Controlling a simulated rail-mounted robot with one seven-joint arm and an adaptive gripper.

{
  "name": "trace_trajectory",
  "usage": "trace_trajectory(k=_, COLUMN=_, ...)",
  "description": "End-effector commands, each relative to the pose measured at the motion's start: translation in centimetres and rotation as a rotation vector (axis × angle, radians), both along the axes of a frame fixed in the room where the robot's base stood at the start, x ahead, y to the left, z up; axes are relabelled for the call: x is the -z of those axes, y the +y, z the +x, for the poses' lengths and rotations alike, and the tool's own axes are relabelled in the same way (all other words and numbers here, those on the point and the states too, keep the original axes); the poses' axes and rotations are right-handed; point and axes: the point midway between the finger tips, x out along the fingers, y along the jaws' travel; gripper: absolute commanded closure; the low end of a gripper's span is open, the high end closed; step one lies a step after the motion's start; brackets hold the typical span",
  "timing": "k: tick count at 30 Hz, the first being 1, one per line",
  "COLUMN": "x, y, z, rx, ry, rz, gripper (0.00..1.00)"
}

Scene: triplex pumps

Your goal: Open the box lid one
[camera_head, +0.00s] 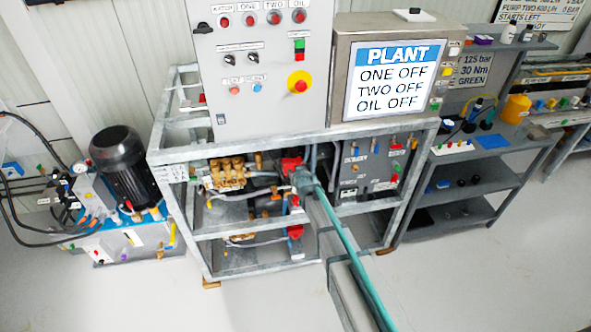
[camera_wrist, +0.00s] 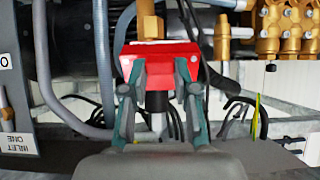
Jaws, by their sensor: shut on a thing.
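A red box-like part (camera_head: 292,164) sits on the upper level of the pump frame, at its middle. It fills the centre of the wrist view (camera_wrist: 128,58), with a brass fitting (camera_wrist: 149,22) rising from it in that picture. My gripper (camera_wrist: 160,82) is shut on this red part, one finger on each side; it also shows in the head view (camera_head: 300,178). I cannot make out a separate lid or its edge, and I see no clear gap in the red part. My fingers hide some of its surface.
Brass pump parts (camera_head: 228,173) stand left of the red part. A grey panel (camera_head: 370,165) stands to its right, inside the frame (camera_head: 170,154). Another red part (camera_head: 295,232) is on the level below. Grey hoses (camera_wrist: 100,65) run close beside my fingers.

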Motion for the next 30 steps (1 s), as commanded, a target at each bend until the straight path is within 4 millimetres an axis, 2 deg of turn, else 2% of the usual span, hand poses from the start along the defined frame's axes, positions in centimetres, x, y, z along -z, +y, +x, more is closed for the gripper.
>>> trace_trajectory(k=1, x=-0.6, y=0.1, z=0.4, rx=-0.001, ry=0.027, rz=-0.007, gripper=1.0)
trace_trajectory(k=6, x=-1.4, y=0.2, z=0.5, rx=-0.002, ry=0.154, rz=-0.045, gripper=1.0)
trace_trajectory(k=15, x=-2.3, y=0.2, z=0.6, rx=-0.001, ry=0.302, rz=-0.089, gripper=1.0)
trace_trajectory(k=30, x=-2.6, y=0.2, z=0.5, rx=-0.001, ry=0.349, rz=-0.103, gripper=1.0)
